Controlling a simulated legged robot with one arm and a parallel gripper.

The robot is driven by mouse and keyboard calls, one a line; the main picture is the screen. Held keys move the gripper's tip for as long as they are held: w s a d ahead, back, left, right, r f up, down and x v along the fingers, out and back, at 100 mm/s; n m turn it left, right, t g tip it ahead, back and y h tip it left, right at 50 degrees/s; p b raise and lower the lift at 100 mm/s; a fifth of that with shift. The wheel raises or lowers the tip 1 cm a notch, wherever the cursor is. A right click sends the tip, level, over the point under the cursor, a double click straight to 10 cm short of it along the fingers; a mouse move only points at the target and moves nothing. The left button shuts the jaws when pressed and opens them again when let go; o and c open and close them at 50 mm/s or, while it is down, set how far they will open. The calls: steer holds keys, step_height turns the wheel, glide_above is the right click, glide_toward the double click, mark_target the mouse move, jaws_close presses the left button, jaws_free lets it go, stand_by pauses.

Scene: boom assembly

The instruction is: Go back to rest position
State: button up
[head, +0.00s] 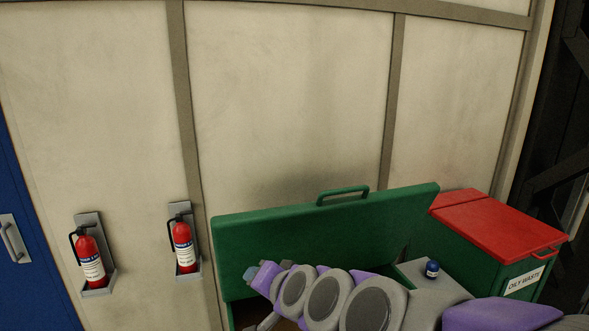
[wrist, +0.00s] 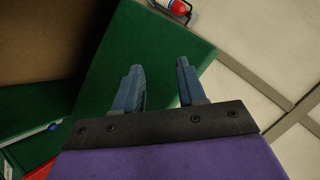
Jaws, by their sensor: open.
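My gripper (wrist: 158,76) is open in the wrist view, its two blue fingers apart with nothing between them. In the head view my gripper (head: 258,273) shows only in part at the end of my purple and grey arm, in front of the raised lid of a green box (head: 310,232). In the wrist view the green box (wrist: 112,60) lies behind the fingers. The box's inside is mostly hidden by my arm in the head view.
Two fire extinguishers (head: 90,258) (head: 184,246) hang on the beige wall at left. A blue door (head: 30,270) is at far left. A red-lidded oily waste bin (head: 510,238) stands at right. A small dark blue object (head: 432,268) sits on a grey surface beside my arm.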

steer(key=s+d+f+n+g+h+b, duration=0.25)
steer(key=s+d+f, duration=0.25)
steer(key=s+f, duration=0.3)
steer(key=s+d+f+n+g+h+b, duration=0.1)
steer(key=s+d+f+g+b, duration=0.25)
steer(key=s+f, duration=0.4)
steer(key=s+d+f+g+h+b, duration=0.1)
steer(key=s+d+f+g, duration=0.2)
steer(key=s+d, duration=0.3)
steer(key=s+d+f+g+h+b, duration=0.2)
steer(key=s+d+f, duration=0.3)
steer(key=s, duration=0.4)
steer(key=shift+s+d+g, duration=0.25)
steer(key=shift+d+g, duration=0.1)
steer(key=shift+g, duration=0.05)
steer(key=shift+n, duration=0.25)
